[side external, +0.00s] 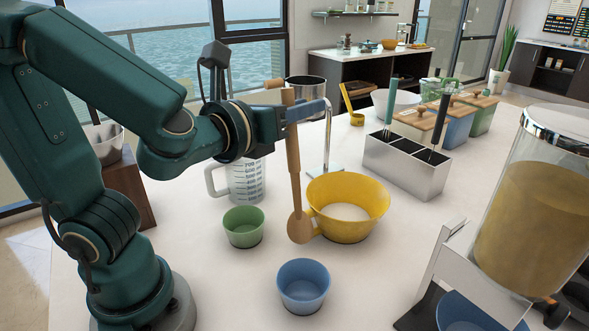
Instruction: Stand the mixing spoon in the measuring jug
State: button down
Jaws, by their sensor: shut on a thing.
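My gripper (297,113) is shut on the upper handle of the wooden mixing spoon (294,170). The spoon hangs nearly upright with its round head down. The head shows in front of the left edge of a yellow bowl; I cannot tell whether they touch. The measuring jug (247,183) is pale, with printed markings and a handle on its left. It stands upright on the counter, left of the spoon and partly hidden behind my arm. Its rim is hidden.
The yellow bowl (350,229) holds something white. A green bowl (243,227) and a blue bowl (303,285) stand in front. A metal holder (410,168) with upright utensils, several lidded containers and a large dispenser (530,205) occupy the right. The counter's near left is mostly clear.

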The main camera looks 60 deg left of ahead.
jog(key=w+a+r+n+g+y, duration=0.1)
jog(key=w+a+r+n+y, duration=0.1)
jog(key=w+a+r+y, duration=0.5)
jog(key=s+a+r+n+g+y, duration=0.2)
jog(key=s+a+r+g, duration=0.1)
jog(key=a, duration=0.6)
jog(key=s+a+r+n+g+y, duration=0.1)
jog(key=s+a+r+n+g, duration=0.2)
jog(key=a, duration=0.5)
notch_tip(320, 180, down, 14)
jog(key=m, duration=0.1)
jog(key=shift+a+f+t, duration=0.15)
jog(key=shift+a+t, duration=0.05)
jog(key=shift+t, duration=0.2)
dwell(0.4)
jog(key=shift+w, duration=0.1)
